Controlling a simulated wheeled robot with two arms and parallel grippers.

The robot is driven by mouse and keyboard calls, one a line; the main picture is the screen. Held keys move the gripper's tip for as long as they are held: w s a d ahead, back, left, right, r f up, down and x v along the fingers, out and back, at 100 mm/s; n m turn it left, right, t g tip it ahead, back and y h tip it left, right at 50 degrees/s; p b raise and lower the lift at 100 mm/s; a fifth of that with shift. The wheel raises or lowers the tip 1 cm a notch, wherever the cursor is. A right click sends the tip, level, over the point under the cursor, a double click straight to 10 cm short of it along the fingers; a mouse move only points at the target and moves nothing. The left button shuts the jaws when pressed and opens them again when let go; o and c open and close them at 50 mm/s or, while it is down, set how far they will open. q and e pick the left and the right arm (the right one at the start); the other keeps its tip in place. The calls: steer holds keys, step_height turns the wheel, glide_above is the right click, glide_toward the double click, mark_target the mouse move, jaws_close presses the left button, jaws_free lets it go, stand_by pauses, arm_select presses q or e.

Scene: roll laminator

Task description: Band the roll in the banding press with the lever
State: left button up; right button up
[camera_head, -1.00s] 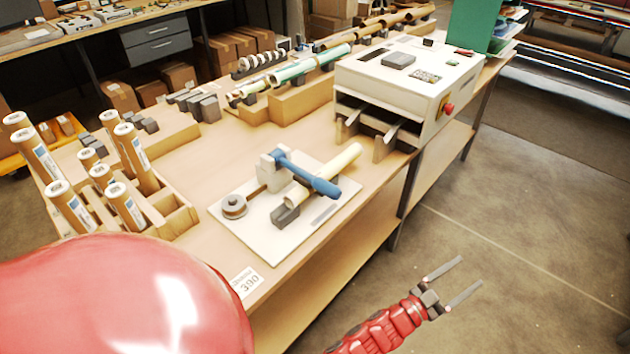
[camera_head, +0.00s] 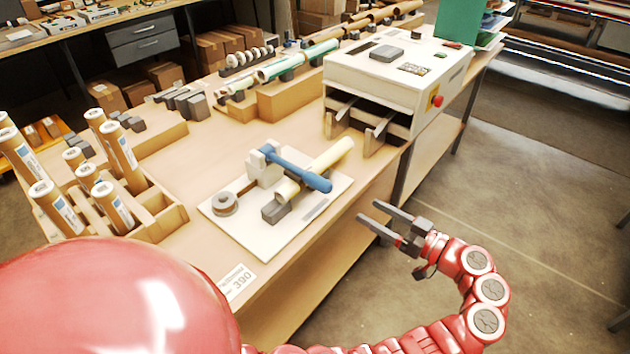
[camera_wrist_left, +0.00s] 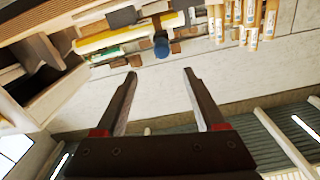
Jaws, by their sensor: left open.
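The banding press stands on a white base plate (camera_head: 235,233) near the table's front edge. Its blue lever (camera_head: 297,170) reaches from a light-grey post (camera_head: 263,172) across a cream roll (camera_head: 337,152). The roll rests on a dark grey block (camera_head: 275,212); whether the lever touches it cannot be told. A grey spool (camera_head: 225,204) sits on the plate's left. My left gripper (camera_head: 370,211) is open and empty, off the table's front edge, right of the press and apart from it. In the left wrist view, a blue lever end (camera_wrist_left: 162,47) shows beyond the open fingers. My right gripper is out of view.
A white laminator (camera_head: 395,75) stands right of the press. A wooden rack (camera_head: 168,222) with several brown rolls stands at the left. Long tubes and dark blocks lie behind. The floor (camera_head: 530,240) in front of the table is open around my arm.

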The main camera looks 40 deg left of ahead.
mark_target(315, 181)
arm_select(q)
steer(key=a+p, duration=0.2)
steer(key=a, duration=0.3)
steer(key=a+p, duration=0.2)
steer(key=a, duration=0.3)
steer(key=w+a+p, duration=0.1)
steer(key=a+p, duration=0.1)
steer(key=a, duration=0.4)
steer(key=shift+r, duration=0.2)
steer(key=shift+a+f, duration=0.1)
steer(key=shift+a, duration=0.5)
jaws_close()
